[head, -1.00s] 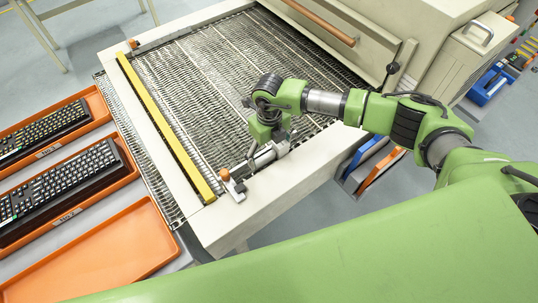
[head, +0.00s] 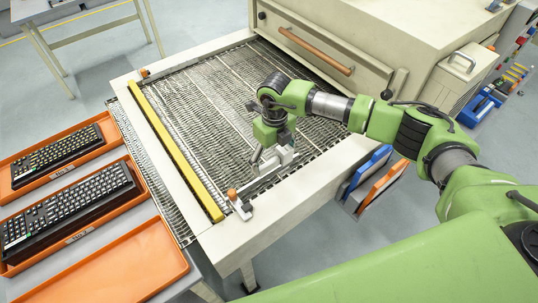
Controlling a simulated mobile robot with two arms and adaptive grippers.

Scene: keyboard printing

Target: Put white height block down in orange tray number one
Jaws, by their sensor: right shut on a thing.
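My right gripper (head: 268,160) points down above the wire-mesh conveyor, near its front rail. It is shut on a small pale piece, seemingly the white height block (head: 286,157), which is partly hidden by the gripper. Whether the block touches the mesh or rail is not clear. Three orange trays lie at the left. The far tray (head: 103,122) and the middle tray (head: 140,196) each hold a dark keyboard. The near tray (head: 150,262) is empty. The tray labels are too small to read. My left gripper is not in view.
The mesh conveyor (head: 205,85) has a pale frame and a yellow bar (head: 178,155) along its left side. An orange-knobbed clamp (head: 238,204) stands at its front corner. A beige machine (head: 375,45) stands behind. Blue and orange panels (head: 368,172) stand at the right.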

